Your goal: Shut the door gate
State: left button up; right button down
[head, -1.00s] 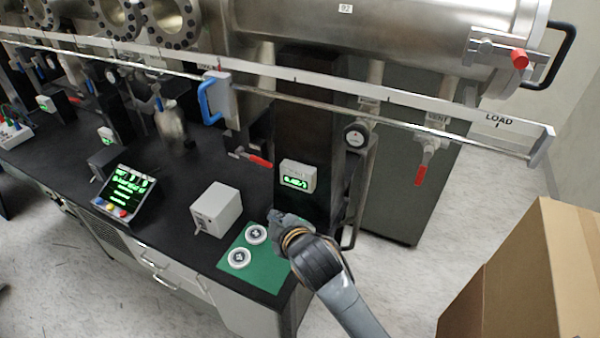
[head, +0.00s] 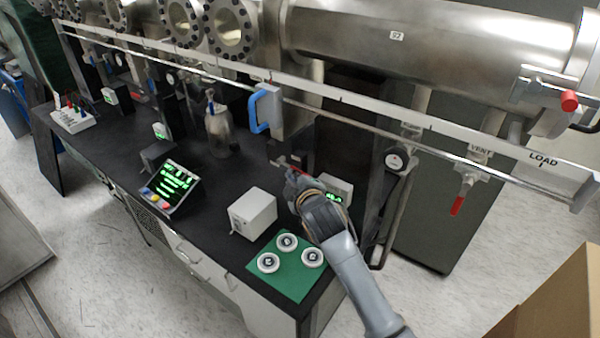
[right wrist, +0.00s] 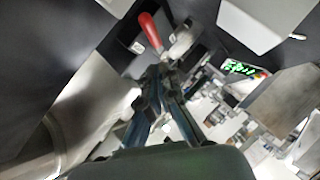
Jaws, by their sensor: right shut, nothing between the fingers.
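A red-handled lever (head: 290,163) sits low under the steel chamber, above the black bench. In the right wrist view, the red handle (right wrist: 150,31) lies just beyond my fingertips. My right gripper (head: 291,178) is shut and empty. It is close to the lever in the head view and partly hides it. Its shut fingers also show in the right wrist view (right wrist: 158,78). I cannot tell whether they touch the lever. No label reading "door gate" is legible. My left gripper is not in view.
A blue-handled carriage (head: 268,108) sits on the long rail (head: 400,118) above. A gauge box (head: 337,188) stands right beside my right gripper. A white box (head: 253,213) and a green mat (head: 283,277) with three round discs are nearer. A cardboard box (head: 560,310) is at lower right.

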jog(key=shift+w+d+f+p, duration=0.3)
jog(key=shift+w+d+f, duration=0.6)
jog(key=shift+w, duration=0.2)
jog(key=shift+f, duration=0.1)
